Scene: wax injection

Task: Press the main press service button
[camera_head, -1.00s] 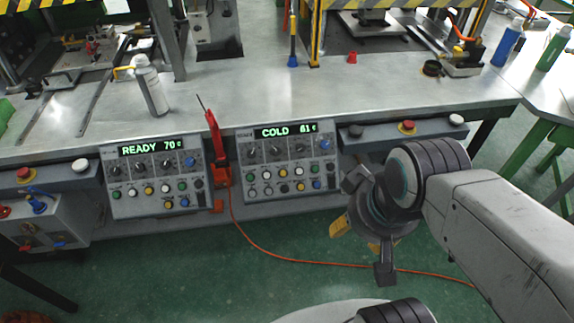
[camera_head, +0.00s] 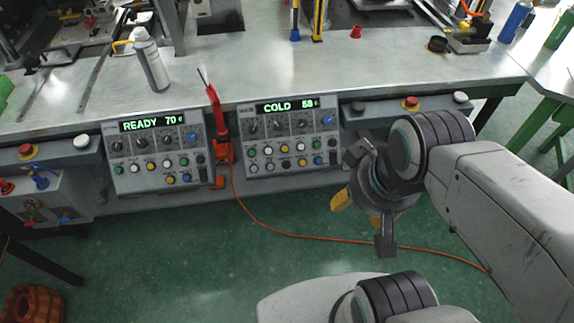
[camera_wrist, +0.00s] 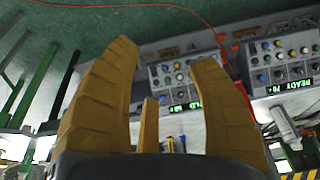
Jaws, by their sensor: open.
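Two grey control panels are set along the bench front. The left panel (camera_head: 155,152) has a green display reading READY 70. The right panel (camera_head: 287,141) has a display reading COLD and a number. Both carry dark knobs above rows of small coloured buttons; labels are too small to read, so I cannot tell which is the service button. My gripper (camera_head: 358,208) hangs right of the right panel, apart from it, partly hidden by my wrist. In the wrist view my gripper (camera_wrist: 163,57) has its yellow fingers spread and empty, with the COLD panel (camera_wrist: 187,78) beyond, upside down.
A red-handled tool (camera_head: 216,115) stands between the panels, with an orange cable (camera_head: 330,238) running over the green floor. A spray bottle (camera_head: 150,62) stands on the metal bench (camera_head: 270,70). Red buttons (camera_head: 410,103) sit on the bench front. Floor before the panels looks clear.

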